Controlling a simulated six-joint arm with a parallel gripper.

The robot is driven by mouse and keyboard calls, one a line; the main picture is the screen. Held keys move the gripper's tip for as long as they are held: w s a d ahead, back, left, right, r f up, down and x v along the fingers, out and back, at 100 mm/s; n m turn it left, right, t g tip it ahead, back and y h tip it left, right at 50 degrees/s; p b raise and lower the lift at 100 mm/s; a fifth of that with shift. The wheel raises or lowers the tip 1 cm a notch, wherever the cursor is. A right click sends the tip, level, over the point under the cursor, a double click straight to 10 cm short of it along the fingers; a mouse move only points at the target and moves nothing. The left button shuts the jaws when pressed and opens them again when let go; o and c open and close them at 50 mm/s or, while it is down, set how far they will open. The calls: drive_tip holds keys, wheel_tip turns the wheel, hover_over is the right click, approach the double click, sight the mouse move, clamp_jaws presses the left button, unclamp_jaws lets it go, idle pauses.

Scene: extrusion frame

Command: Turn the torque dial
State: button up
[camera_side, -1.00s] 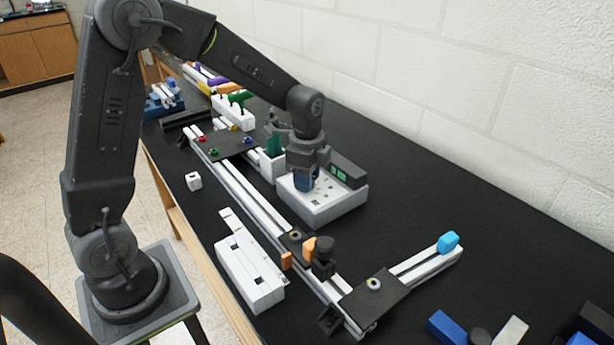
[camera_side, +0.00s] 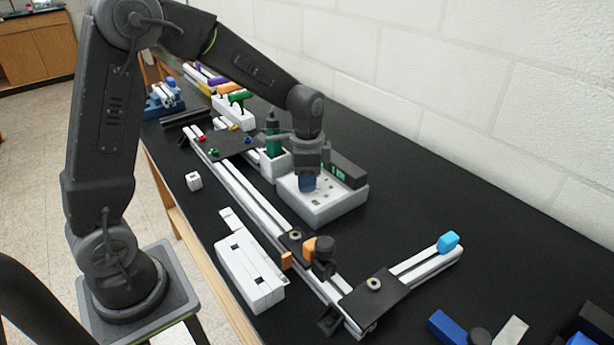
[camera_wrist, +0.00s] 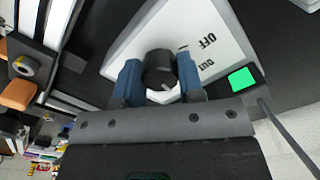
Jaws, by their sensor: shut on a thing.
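The torque dial (camera_wrist: 158,66) is a round black knob with a small light pointer mark on its rim. It stands on the white control box (camera_side: 325,208), which also shows in the wrist view (camera_wrist: 215,25) with "OFF" and "OUT" lettering. My gripper (camera_side: 307,186) points down over the box's left part. In the wrist view its blue fingers (camera_wrist: 159,72) are on both sides of the knob, shut on it. In the side view the fingers hide the dial.
A dark unit with a green display (camera_side: 340,171) stands at the box's back; the display shows in the wrist view (camera_wrist: 242,78). A green-handled tool in a white holder (camera_side: 273,168) is close left of my gripper. The extrusion frame (camera_side: 250,197) runs in front. Black table right of the box is clear.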

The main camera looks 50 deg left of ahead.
drive_tip(key=n, duration=0.4)
drive_tip(key=shift+n, duration=0.4)
drive_tip(key=n, duration=0.3)
drive_tip(key=shift+n, duration=0.3)
drive_tip(key=n, duration=0.4)
drive_tip(key=shift+r, duration=0.1)
drive_tip(key=shift+n, duration=1.8)
drive_tip(key=shift+w, duration=0.1)
drive_tip(key=o, duration=0.9)
wheel_tip(320, 180, up, 14)
drive_tip(key=shift+f, duration=0.1)
